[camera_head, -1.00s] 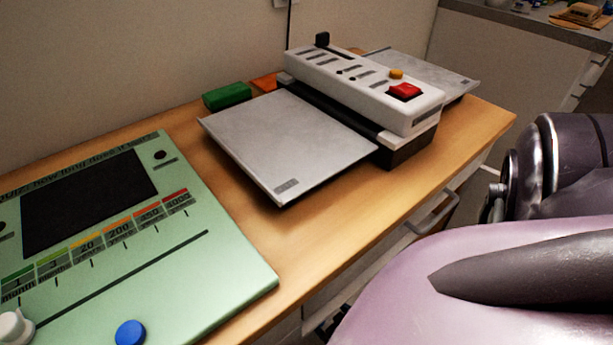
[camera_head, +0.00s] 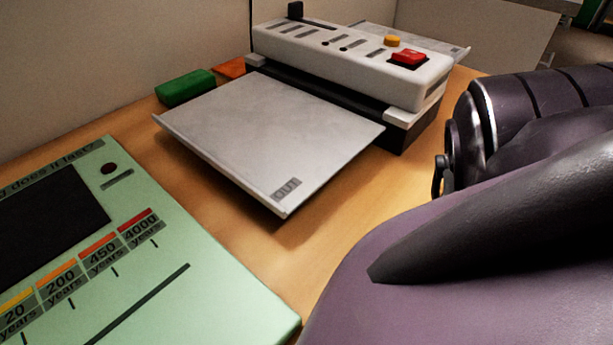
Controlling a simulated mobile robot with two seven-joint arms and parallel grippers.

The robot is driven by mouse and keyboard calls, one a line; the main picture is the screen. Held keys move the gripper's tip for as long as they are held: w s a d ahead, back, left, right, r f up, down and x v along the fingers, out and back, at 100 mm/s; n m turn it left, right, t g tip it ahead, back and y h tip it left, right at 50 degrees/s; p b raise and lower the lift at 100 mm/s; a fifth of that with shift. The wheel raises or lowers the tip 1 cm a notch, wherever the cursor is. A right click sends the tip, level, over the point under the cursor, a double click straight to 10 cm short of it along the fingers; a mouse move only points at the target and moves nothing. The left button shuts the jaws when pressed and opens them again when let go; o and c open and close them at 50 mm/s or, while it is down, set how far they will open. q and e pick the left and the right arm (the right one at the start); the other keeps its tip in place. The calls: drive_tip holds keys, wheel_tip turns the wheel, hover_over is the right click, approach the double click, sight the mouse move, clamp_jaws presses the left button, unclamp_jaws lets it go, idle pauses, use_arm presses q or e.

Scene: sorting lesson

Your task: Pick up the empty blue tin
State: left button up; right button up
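No blue tin shows in the head view. Neither gripper shows; only purple and black parts of my own body fill the right side and hide what lies behind them.
A wooden worktop (camera_head: 300,249) runs along the wall. On it stand a white machine (camera_head: 345,60) with a red button (camera_head: 409,58) and a grey tray marked OUT (camera_head: 265,135), a green block (camera_head: 186,87), an orange item (camera_head: 231,68) and a pale green quiz board (camera_head: 200,300).

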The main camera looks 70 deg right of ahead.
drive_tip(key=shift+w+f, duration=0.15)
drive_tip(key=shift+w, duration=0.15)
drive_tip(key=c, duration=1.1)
